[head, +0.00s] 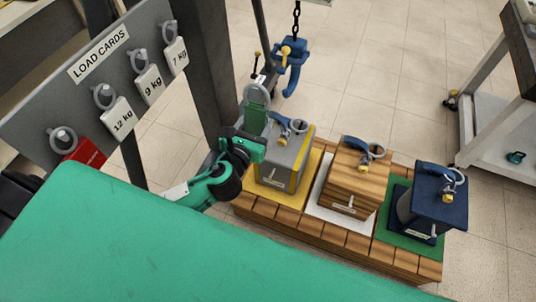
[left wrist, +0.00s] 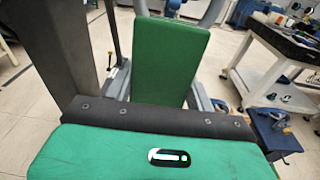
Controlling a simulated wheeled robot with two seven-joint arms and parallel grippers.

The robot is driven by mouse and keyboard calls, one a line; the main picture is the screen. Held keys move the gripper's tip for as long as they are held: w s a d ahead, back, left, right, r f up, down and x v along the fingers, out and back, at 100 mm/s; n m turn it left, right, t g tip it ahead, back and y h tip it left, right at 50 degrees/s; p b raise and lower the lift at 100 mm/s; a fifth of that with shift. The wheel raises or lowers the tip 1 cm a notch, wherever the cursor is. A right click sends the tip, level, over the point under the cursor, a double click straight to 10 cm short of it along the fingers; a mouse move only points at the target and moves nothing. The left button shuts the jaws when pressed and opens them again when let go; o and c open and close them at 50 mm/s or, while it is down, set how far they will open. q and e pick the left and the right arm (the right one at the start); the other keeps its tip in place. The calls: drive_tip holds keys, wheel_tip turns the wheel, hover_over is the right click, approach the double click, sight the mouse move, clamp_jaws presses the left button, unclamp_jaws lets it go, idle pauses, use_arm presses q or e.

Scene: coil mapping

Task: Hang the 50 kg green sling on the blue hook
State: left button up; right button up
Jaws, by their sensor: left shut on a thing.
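A green card-shaped piece (head: 255,118) with a grey ring (head: 257,95) at its top is held by my left gripper (head: 246,138); it appears to be the green sling. It stands upright and also fills the upper middle of the left wrist view (left wrist: 170,62), with parts of the ring at its top edge. No weight marking is readable on it. The blue hook (head: 291,78) hangs from a black chain at the top middle. The ring appears apart from the hook, lower and to its left in the head view. My right gripper is not seen.
A grey board (head: 62,105) holds a red card (head: 86,152) and white 12, 9 and 7 kg cards on pegs. A wooden platform (head: 310,240) carries a grey block (head: 286,165), a wooden block (head: 352,182) and a dark blue block (head: 430,200). A dark post (head: 200,60) stands left of the gripper.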

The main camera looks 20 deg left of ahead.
use_arm(q)
drive_tip(key=w+d+f+g+b, duration=0.1)
drive_tip(key=w+f+b, duration=0.2)
drive_tip(key=f+b, duration=0.45)
drive_tip(key=w+f+b, duration=0.3)
drive_tip(key=f+b, duration=0.3)
drive_tip(key=f, duration=0.3)
drive_tip(key=w+b, duration=0.2)
drive_tip(key=w, duration=0.4)
drive_tip(key=shift+w+d+f+h+b, duration=0.2)
drive_tip(key=shift+w+h+b, duration=0.1)
drive_tip(key=shift+w, duration=0.1)
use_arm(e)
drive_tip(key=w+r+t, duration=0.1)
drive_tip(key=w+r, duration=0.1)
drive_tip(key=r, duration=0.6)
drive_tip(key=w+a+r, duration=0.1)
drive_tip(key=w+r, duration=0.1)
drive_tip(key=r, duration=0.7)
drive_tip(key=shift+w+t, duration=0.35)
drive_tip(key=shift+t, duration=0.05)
use_arm(q)
drive_tip(key=shift+w+r, duration=0.1)
